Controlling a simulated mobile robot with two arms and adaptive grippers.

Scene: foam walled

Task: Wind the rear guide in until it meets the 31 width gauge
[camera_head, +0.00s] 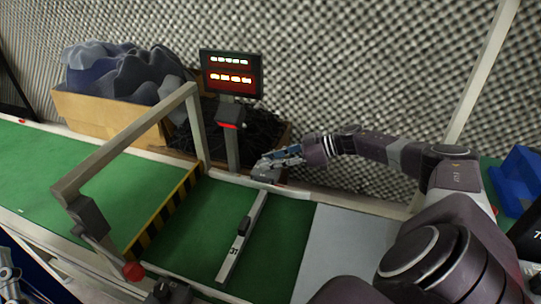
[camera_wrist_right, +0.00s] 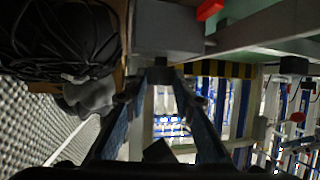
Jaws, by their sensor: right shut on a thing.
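The 31 width gauge (camera_head: 232,253) is a pale bar with a dark knob, lying across the green belt with "31" near its front end. The rear guide (camera_head: 298,193) is a pale rail along the belt's back edge. The gauge's far end lies close to it; whether they touch I cannot tell. My right gripper (camera_head: 272,160) is at the back edge, shut on a small dark crank knob (camera_wrist_right: 160,75) by a grey housing (camera_head: 264,177). The fingers partly hide the knob.
A gantry frame (camera_head: 125,145) with a red button (camera_head: 133,271) spans the belt at left. A display (camera_head: 231,75) stands behind the belt, beside a crate of black cables (camera_head: 262,132) and a box of grey-blue foam (camera_head: 122,72). A grey plate (camera_head: 333,245) lies right of the green belt.

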